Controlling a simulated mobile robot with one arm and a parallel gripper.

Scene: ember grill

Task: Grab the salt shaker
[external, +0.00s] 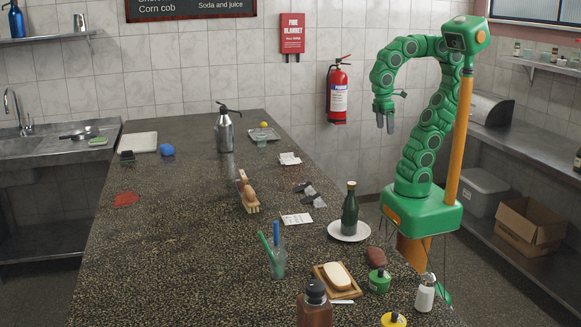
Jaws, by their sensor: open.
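A small white shaker with a grey top (425,296), which looks like the salt shaker, stands upright at the front right edge of the dark speckled counter (185,235). My gripper (385,130) hangs in the air over the far right side of the counter, fingers pointing down. It is open and empty, well above and far behind the shaker. My green arm bends over from the right of the counter.
Near the shaker are a green pot with a dark top (379,281), a yellow-topped item (393,320), a brown lump (376,257), a wooden dish with soap (337,275) and a brown bottle (314,306). The counter's left middle is mostly clear.

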